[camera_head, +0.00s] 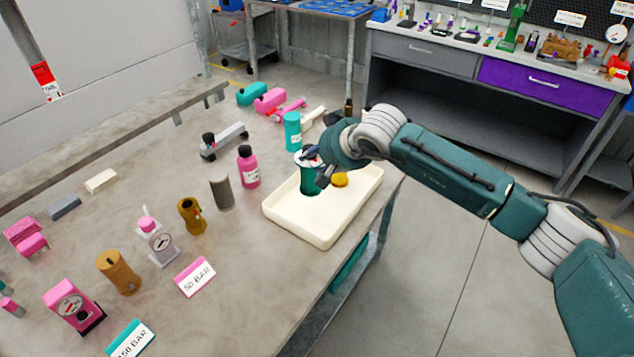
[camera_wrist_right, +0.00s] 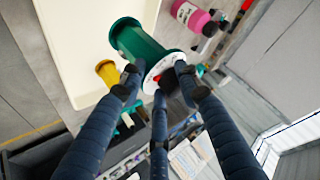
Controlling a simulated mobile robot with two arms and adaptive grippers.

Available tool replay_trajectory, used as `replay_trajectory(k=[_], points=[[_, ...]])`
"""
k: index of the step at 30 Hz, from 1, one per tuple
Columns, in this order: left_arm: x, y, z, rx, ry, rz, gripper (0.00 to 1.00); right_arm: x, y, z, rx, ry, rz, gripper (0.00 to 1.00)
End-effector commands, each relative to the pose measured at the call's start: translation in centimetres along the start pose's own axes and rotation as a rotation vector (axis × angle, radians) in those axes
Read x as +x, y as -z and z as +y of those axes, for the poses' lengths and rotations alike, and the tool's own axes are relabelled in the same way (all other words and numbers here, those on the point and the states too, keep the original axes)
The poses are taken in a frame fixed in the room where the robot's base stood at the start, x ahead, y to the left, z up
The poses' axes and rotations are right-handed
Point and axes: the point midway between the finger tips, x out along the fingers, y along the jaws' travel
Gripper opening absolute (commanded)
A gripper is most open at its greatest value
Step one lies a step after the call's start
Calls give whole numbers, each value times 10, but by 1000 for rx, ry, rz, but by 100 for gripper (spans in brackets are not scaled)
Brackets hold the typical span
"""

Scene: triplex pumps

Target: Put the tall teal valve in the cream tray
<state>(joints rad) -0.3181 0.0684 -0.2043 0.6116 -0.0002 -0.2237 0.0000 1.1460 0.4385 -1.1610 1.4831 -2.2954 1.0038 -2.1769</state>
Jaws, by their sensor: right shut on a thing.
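The tall teal valve (camera_head: 309,176) is upright over the cream tray (camera_head: 301,224). My right gripper (camera_head: 315,163) is shut on the valve's upper end, coming from the right. In the right wrist view the valve (camera_wrist_right: 140,42) is a dark green spool shape with a white, red-marked face, and the fingers (camera_wrist_right: 155,85) close around that end. The cream tray (camera_wrist_right: 72,50) lies behind it there. Whether the valve's base touches the tray floor I cannot tell. My left gripper is not in view.
A yellow piece (camera_head: 340,180) is at the tray's right part, close to my gripper. A pink bottle (camera_head: 248,167), a grey cylinder (camera_head: 221,192) and a teal cylinder (camera_head: 292,131) stand around the tray. The table is clear in front of the tray.

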Motion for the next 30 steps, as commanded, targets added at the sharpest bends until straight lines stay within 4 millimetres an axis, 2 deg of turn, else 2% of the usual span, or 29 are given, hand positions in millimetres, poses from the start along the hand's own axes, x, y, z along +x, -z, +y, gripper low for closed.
replay_trajectory(k=[1, 6, 13, 19, 27, 28, 30], points=[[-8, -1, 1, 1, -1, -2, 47, 7, -7, 3, 3, 1, -3, 0], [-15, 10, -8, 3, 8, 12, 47, 30, -26, 14, 2, 2, 0, 0], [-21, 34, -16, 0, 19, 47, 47, 44, -38, 22, 1, 1, 1, 0], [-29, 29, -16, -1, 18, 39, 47, 64, -56, 32, 2, 1, 1, 0], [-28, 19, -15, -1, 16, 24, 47, 69, -60, 34, -1, 1, 3, 0], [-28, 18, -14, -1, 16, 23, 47, 70, -62, 36, -1, -1, 0, 37], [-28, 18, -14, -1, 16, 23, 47, 70, -62, 36, 0, -1, 0, 51]])
